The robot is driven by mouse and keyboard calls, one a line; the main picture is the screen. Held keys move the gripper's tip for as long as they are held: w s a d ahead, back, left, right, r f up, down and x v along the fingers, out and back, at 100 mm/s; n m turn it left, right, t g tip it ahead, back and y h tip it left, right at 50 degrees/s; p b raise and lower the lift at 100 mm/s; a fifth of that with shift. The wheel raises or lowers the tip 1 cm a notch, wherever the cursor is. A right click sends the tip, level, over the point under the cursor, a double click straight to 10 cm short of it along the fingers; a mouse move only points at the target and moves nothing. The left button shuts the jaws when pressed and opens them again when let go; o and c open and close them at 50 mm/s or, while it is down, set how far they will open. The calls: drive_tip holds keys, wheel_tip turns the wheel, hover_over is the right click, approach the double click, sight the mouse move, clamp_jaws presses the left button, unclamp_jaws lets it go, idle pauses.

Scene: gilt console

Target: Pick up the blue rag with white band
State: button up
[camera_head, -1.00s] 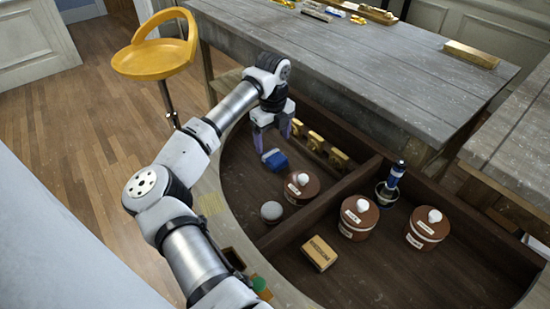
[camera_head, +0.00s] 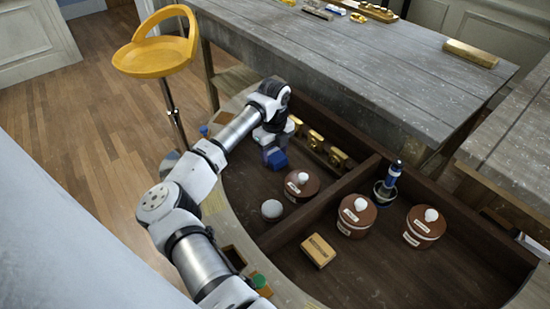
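The blue rag (camera_head: 278,160) lies on the dark floor of the left compartment of the curved console, near its back wall. It shows as a small blue patch, partly hidden by my gripper; its white band cannot be made out now. My gripper (camera_head: 273,151) points down right at the rag, with its fingers at or around it. The fingertips are small and largely hidden, so I cannot tell whether they are apart or closed on the rag.
A brown lidded jar (camera_head: 300,186) and a grey ball (camera_head: 271,209) stand nearby in the same compartment. Gold pieces (camera_head: 315,140) line the back wall. A wooden divider (camera_head: 325,205) separates two more jars, a blue bottle (camera_head: 389,180) and a tan block (camera_head: 318,250).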

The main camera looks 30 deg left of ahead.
sight(274, 155)
drive_tip(key=c, duration=0.5)
drive_tip(key=shift+r, duration=0.15)
drive_tip(key=shift+c, duration=0.2)
wheel_tip(274, 155, up, 20)
drive_tip(key=b, duration=0.3)
drive_tip(key=o, duration=0.3)
drive_tip(key=shift+c, duration=1.1)
